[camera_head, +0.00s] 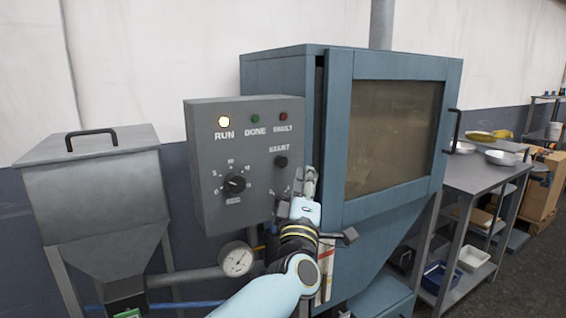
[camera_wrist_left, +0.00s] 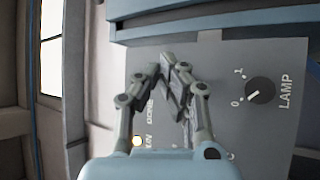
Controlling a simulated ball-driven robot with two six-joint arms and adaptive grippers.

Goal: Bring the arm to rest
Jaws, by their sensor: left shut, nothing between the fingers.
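My left arm reaches up from the bottom of the head view. Its left gripper (camera_head: 309,180) is in front of the lower right part of the grey control box (camera_head: 215,150), below the START button (camera_head: 281,161). In the left wrist view the left gripper (camera_wrist_left: 168,75) has its fingertips together, with nothing between them. The panel is behind the fingers there, with the LAMP knob (camera_wrist_left: 260,91) to their right. I cannot tell the gap between fingertips and panel. My right gripper does not show in either view.
The RUN lamp (camera_head: 224,121) glows yellow. A blue cabinet (camera_head: 340,220) with a closed windowed door stands right of the box. A grey hopper (camera_head: 95,190) and a gauge (camera_head: 236,259) are at left.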

